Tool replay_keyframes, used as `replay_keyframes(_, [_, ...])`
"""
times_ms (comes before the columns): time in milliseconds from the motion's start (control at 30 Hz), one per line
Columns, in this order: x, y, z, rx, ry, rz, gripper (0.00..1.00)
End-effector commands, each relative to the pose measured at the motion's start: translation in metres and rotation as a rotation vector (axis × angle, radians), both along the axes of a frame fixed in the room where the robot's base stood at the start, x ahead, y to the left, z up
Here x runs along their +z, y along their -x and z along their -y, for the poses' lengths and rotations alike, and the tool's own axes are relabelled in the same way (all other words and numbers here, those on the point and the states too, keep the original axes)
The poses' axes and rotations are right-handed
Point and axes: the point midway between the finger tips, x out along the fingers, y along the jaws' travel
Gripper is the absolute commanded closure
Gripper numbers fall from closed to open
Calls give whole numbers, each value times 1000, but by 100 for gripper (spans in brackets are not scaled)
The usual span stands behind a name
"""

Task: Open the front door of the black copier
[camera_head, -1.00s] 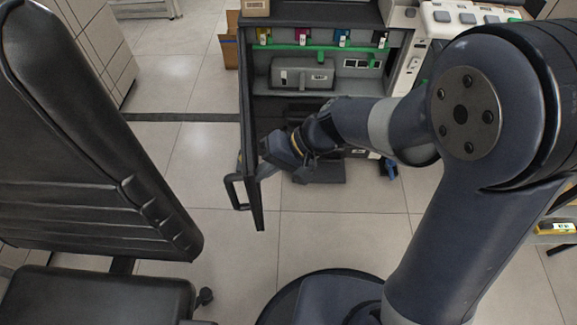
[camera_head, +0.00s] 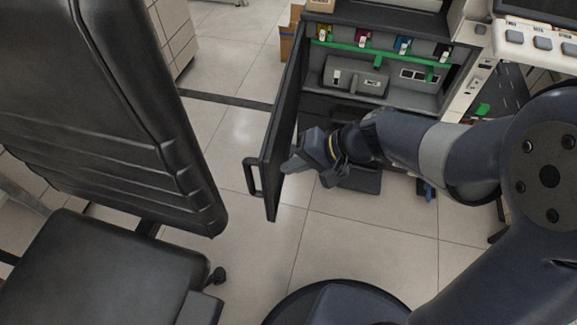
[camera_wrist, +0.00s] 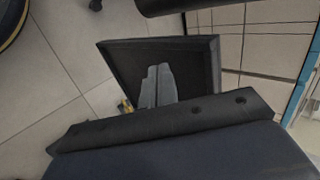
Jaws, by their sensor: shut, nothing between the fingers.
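The black copier (camera_head: 405,16) stands at the back centre with its front open, showing its inside. Its front door (camera_head: 287,125) is swung out towards me on the left, seen almost edge-on. The door's handle (camera_head: 250,177) is on its outer, left side. My gripper (camera_head: 288,167) is shut and empty. It is on the inner side of the door, near the free edge, with its fingertips at or very close to the panel; contact cannot be told. In the wrist view the shut fingers (camera_wrist: 157,86) point at the door's dark inner face (camera_wrist: 205,68).
A black office chair (camera_head: 130,110) fills the left side, close to the door's outer side. Inside the copier are a green bar (camera_head: 385,55) and coloured cartridges. A cardboard box (camera_head: 290,38) stands behind the door. Tiled floor is clear between chair and door.

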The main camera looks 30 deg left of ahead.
Motion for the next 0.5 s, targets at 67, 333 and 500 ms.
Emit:
replay_keyframes(67, [5, -6, 6, -2, -2, 3, 100])
replay_keyframes(333, [46, -19, 46, -5, -1, 3, 100])
replay_keyframes(500, [62, -25, 64, -3, -1, 3, 100])
